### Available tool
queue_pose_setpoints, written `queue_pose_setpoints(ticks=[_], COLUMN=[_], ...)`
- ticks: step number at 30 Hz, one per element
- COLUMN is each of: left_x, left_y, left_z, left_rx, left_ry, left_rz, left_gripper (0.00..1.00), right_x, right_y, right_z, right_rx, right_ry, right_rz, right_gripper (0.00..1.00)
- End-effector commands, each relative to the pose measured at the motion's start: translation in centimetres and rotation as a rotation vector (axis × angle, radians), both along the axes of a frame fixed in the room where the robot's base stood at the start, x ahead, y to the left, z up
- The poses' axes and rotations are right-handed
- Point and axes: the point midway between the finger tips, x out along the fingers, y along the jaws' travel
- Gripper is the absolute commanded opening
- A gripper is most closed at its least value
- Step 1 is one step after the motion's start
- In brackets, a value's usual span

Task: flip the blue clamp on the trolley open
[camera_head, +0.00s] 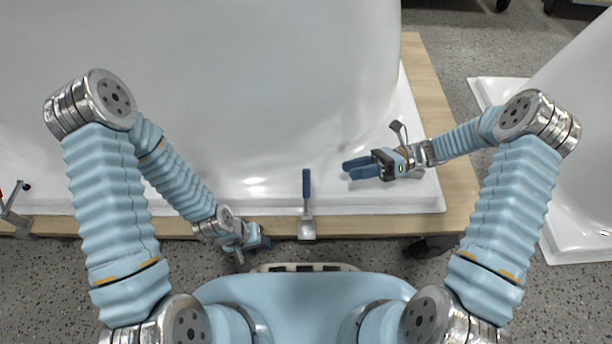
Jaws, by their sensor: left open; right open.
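The blue clamp (307,205) sits on the near edge of the trolley (358,225). Its blue handle points away from me, over the white rim of the tub shell, and its metal base is at the wooden edge. My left gripper (262,243) is open and empty, low at the near edge, to the left of the clamp and apart from it. My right gripper (352,169) is open, over the white rim to the right of the clamp, with its blue fingers pointing left towards the handle. It does not touch the clamp.
The white tub shell (270,90) fills the area behind the clamp. A second clamp with a red handle (14,200) is at the far left edge. Another white shell (575,150) stands at the right, across a strip of speckled floor (490,60).

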Motion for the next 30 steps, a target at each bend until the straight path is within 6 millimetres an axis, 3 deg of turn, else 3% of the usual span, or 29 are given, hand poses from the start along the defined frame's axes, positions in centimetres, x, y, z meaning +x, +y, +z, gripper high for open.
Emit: queue_pose_setpoints(ticks=[12, 16, 21, 30], left_x=[0.0, 0.0, 0.0, 0.0], left_y=[0.0, 0.0, 0.0, 0.0], left_z=[-0.7, -0.9, -1.0, -1.0], left_rx=[-0.001, -0.001, -0.001, -0.001], left_ry=[0.000, -0.001, -0.002, -0.002], left_rz=[0.000, 0.000, 0.001, 0.001], left_gripper=[0.43, 0.43, 0.43, 0.43], right_x=[-2.3, -2.8, -3.1, -3.2], right_y=[8.8, 10.9, 12.4, 12.6], right_z=[-0.1, -0.1, 0.0, 0.0], right_rx=[-0.001, -0.001, -0.002, -0.002], right_ry=[-0.001, 0.000, -0.002, -0.003], right_rz=[0.007, 0.006, 0.004, 0.003], right_gripper=[0.46, 0.46, 0.46, 0.46])
